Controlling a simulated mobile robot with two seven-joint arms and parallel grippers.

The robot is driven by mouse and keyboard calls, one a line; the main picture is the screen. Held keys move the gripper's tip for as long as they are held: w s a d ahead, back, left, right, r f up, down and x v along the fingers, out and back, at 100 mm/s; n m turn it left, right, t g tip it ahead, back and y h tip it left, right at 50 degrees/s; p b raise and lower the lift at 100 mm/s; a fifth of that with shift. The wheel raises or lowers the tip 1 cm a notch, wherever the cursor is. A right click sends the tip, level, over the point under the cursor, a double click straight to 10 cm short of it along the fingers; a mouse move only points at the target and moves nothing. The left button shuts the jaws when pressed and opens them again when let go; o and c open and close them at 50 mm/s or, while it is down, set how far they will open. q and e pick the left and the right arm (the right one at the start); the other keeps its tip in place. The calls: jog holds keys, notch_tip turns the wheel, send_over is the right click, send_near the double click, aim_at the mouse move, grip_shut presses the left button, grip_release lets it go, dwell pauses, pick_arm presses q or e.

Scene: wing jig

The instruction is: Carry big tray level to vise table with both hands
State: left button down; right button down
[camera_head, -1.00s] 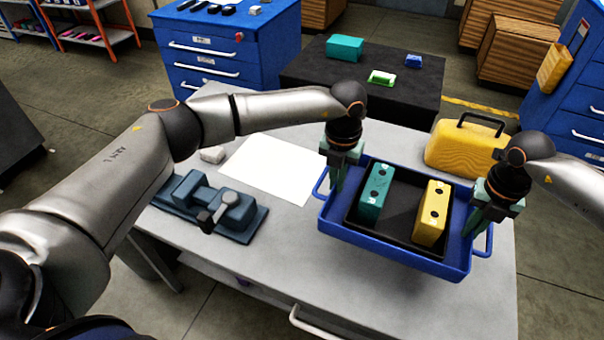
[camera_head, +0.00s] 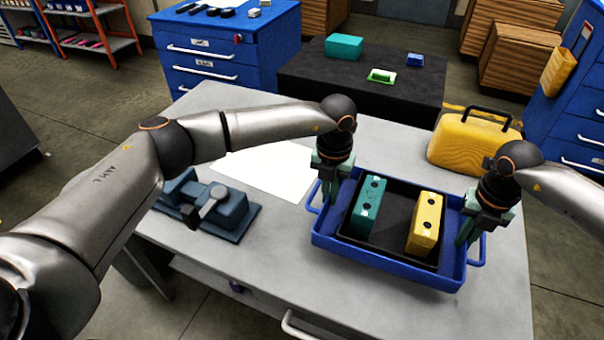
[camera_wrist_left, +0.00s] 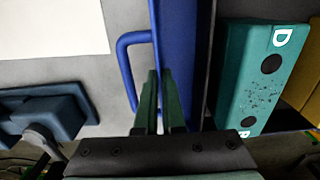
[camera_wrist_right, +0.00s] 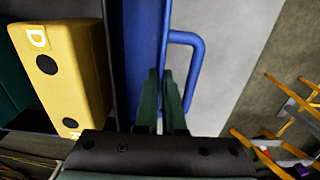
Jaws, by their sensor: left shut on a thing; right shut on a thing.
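The big blue tray (camera_head: 385,267) is over the right part of the grey table (camera_head: 275,275) that bears the vise (camera_head: 215,203); it looks about level. I cannot tell whether it touches the tabletop. In it, a black inner tray (camera_head: 392,229) holds a teal block (camera_head: 368,209) and a yellow block (camera_head: 424,222). My left gripper (camera_head: 328,196) is shut on the tray's left side by the handle, which also shows in the left wrist view (camera_wrist_left: 126,58). My right gripper (camera_head: 466,236) is shut on the right side, by the handle in the right wrist view (camera_wrist_right: 197,70).
A yellow toolbox (camera_head: 470,142) stands behind the tray. A white sheet (camera_head: 265,172) lies between vise and tray. Behind the table is a black table (camera_head: 350,90) with teal, green and blue parts. Blue drawer cabinets (camera_head: 225,55) stand at the back.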

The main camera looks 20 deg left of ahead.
aim_at(328, 207)
jog(key=shift+f, duration=0.1)
dwell(0.3)
